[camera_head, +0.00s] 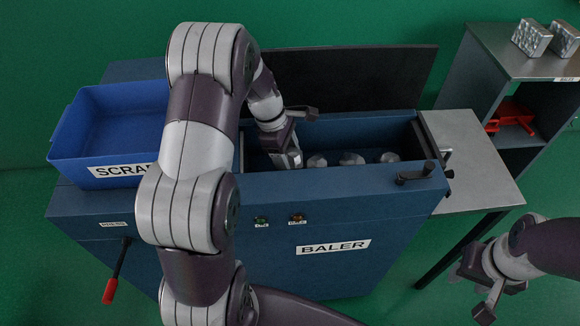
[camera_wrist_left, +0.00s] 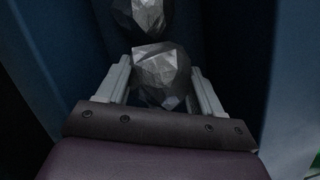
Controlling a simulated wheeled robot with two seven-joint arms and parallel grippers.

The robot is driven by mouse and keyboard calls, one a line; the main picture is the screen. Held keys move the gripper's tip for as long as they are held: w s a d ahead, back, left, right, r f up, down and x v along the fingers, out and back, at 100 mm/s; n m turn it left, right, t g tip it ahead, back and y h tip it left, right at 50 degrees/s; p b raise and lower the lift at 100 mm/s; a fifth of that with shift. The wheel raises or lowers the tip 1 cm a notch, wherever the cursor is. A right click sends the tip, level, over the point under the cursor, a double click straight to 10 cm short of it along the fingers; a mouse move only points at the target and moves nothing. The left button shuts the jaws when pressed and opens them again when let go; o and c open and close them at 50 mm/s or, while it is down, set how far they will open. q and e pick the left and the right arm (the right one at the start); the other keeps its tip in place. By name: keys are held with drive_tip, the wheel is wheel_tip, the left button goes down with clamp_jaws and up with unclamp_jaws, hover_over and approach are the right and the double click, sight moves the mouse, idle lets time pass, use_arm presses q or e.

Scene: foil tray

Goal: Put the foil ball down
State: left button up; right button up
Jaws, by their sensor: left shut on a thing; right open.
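My left gripper (camera_head: 290,158) reaches down into the open chamber of the blue baler (camera_head: 270,208). In the left wrist view my left gripper (camera_wrist_left: 162,85) is shut on a crumpled silver foil ball (camera_wrist_left: 160,72), one finger on each side of it. Another foil ball (camera_wrist_left: 145,14) lies just beyond it. In the head view several foil balls (camera_head: 351,159) sit in a row in the chamber, right of the gripper. The held ball is mostly hidden there by the gripper, and I cannot tell whether it touches the floor. My right gripper (camera_head: 484,287) is open and empty at the lower right.
A blue bin (camera_head: 68,134) labelled SCRAP stands on the baler's left and looks empty. The dark lid (camera_head: 345,80) is raised behind the chamber. A metal side table (camera_head: 472,155) and a shelf with foil bales (camera_head: 532,38) are at the right. A red-handled lever (camera_head: 110,290) is at front left.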

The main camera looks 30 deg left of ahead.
use_arm(q)
drive_tip(key=f, duration=0.3)
drive_tip(key=shift+s+f, duration=0.3)
drive_tip(key=shift+w+f, duration=0.15)
drive_tip(key=shift+w, duration=0.1)
use_arm(e)
drive_tip(key=shift+s+f, duration=0.15)
use_arm(q)
drive_tip(key=shift+s+f, duration=0.1)
drive_tip(key=shift+s, duration=0.05)
drive_tip(key=o, duration=0.8)
drive_tip(key=p+v, duration=0.1)
drive_tip(key=v, duration=1.1)
use_arm(e)
drive_tip(key=shift+r, duration=0.95)
